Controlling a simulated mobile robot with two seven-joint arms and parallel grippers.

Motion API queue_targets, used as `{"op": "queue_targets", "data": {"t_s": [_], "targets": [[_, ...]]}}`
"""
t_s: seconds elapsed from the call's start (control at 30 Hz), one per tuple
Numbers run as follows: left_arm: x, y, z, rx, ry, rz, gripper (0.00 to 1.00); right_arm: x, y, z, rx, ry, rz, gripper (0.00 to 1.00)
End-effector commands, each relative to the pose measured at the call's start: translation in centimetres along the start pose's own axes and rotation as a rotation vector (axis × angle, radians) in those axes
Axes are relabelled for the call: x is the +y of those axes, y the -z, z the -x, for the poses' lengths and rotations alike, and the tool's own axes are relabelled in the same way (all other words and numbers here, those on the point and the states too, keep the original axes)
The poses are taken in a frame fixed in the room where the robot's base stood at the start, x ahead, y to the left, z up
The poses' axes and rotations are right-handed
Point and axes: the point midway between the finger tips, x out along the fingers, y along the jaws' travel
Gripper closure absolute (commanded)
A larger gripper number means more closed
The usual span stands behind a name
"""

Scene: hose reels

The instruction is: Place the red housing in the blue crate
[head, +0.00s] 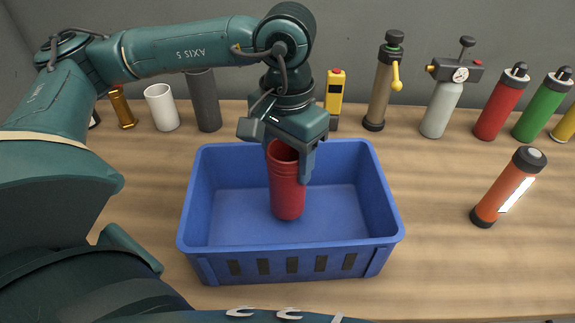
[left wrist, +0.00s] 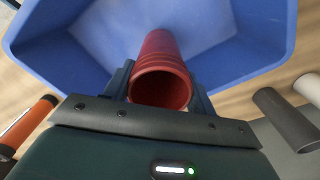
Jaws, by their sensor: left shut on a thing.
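The red housing (head: 287,190) is an open-topped red tube. It stands roughly upright inside the blue crate (head: 290,250), near its middle. My left gripper (head: 290,160) is shut on the upper part of the housing from above. In the left wrist view the housing (left wrist: 160,75) sits between the two fingers, its open end toward the camera, with the blue crate (left wrist: 245,50) around it. Whether the housing's lower end touches the crate floor, I cannot tell for certain. My right gripper does not show.
An orange flashlight-like cylinder (head: 507,188) stands right of the crate. Along the back stand a white cup (head: 161,107), a dark grey tube (head: 203,100), a yellow device (head: 334,95), a pump (head: 382,85), a gauge cylinder (head: 442,105), and red (head: 499,105) and green (head: 541,108) cylinders. The wooden bench front right is clear.

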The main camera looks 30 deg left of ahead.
Motion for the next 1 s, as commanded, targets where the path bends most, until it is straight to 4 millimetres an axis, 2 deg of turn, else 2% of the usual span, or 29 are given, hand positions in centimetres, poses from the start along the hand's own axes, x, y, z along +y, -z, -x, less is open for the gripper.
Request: {"op": "queue_targets", "data": {"t_s": [0.13,0.5,0.53,0.77,1.0], "targets": [[0.0,0.0,-2.0,-0.001,0.000,0.000,0.86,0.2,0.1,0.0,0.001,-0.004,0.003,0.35],[0.0,0.0,-2.7,0.001,0.000,0.000,0.86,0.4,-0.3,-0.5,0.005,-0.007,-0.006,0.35],[0.0,0.0,-2.5,0.001,0.000,0.000,0.42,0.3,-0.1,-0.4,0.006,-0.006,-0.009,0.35],[0.0,0.0,-2.5,0.000,0.000,0.000,0.24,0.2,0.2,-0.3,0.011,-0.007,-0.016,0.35],[0.0,0.0,-2.4,0.000,0.000,0.000,0.22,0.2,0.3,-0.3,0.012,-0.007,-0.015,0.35]]}}
